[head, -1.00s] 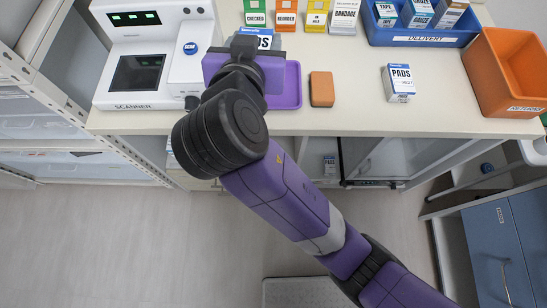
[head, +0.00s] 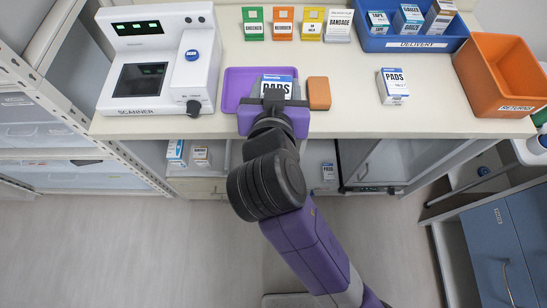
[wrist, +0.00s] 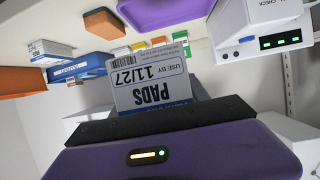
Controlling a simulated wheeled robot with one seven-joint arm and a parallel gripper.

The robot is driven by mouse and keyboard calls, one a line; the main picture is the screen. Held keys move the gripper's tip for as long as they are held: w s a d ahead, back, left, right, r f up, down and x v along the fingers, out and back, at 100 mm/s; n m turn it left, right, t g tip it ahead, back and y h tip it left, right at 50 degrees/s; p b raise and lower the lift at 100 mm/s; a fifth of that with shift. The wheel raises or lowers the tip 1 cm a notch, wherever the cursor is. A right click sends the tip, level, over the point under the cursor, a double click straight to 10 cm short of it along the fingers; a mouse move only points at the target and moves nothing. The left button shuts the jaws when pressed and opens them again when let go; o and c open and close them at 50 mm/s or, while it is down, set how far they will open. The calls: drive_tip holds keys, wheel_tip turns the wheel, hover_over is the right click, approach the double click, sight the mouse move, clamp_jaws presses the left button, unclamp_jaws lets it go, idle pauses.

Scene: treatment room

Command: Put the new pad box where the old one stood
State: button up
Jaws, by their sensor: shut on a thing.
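My gripper (head: 275,101) is shut on a white and blue PADS box (head: 277,86), in front of the purple tray (head: 232,90). In the wrist view this box (wrist: 150,90) appears upside down and reads "USE BY 11/27"; the tray (wrist: 165,12) shows beyond it. In the head view the box overlaps the tray; I cannot tell its height above it. Another PADS box (head: 393,86) stands on the counter to the right.
The scanner (head: 160,60) stands left of the tray, and a brown block (head: 319,93) lies right of it. Coloured card holders (head: 284,24) line the back. The blue delivery bin (head: 415,42) and orange returns bin (head: 500,75) are at the right. Counter between block and right-hand box is clear.

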drive_tip(key=s+d+f, duration=0.3)
drive_tip(key=d+f, duration=0.6)
drive_tip(key=f, duration=0.3)
drive_tip(key=s+d+f+n+y, duration=0.1)
drive_tip(key=s+d+f, duration=0.2)
drive_tip(key=d+f, duration=0.5)
wheel_tip(320, 180, down, 5)
drive_tip(key=shift+s+d+r, duration=0.1)
drive_tip(key=shift+s+d, duration=0.25)
drive_tip(key=shift+s, duration=0.05)
drive_tip(key=shift+w, duration=0.1)
drive_tip(key=shift+d, duration=0.15)
